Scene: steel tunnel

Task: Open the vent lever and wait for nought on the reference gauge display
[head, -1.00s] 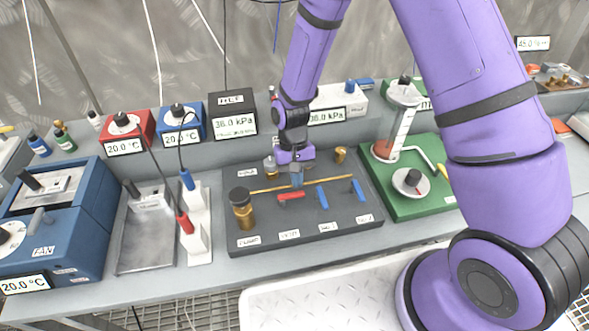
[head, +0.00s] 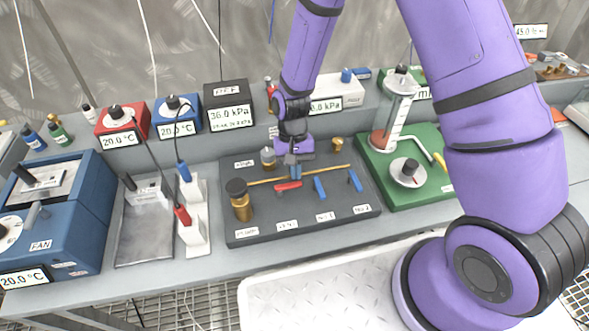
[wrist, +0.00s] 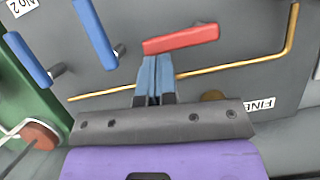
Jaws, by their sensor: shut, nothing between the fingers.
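The red lever (head: 288,187), which I take to be the vent lever, sits on the dark valve panel (head: 270,232). It lies roughly along the brass pipe (head: 332,171), and shows in the wrist view (wrist: 182,39). My gripper (head: 293,172) is shut and empty just behind it. In the wrist view its blue fingertips (wrist: 155,60) reach the lever's lower left edge; whether they touch it I cannot tell. The black reference gauge (head: 228,95), marked REF, appears to read 36.0 kPa. The white gauge's display (head: 326,106) is partly hidden by my arm; its visible part reads 0.0 kPa.
A brass cylinder with a black knob (head: 240,205) stands at the panel's left. A green unit (head: 425,185) stands to the right, a white tray (head: 330,290) in front.

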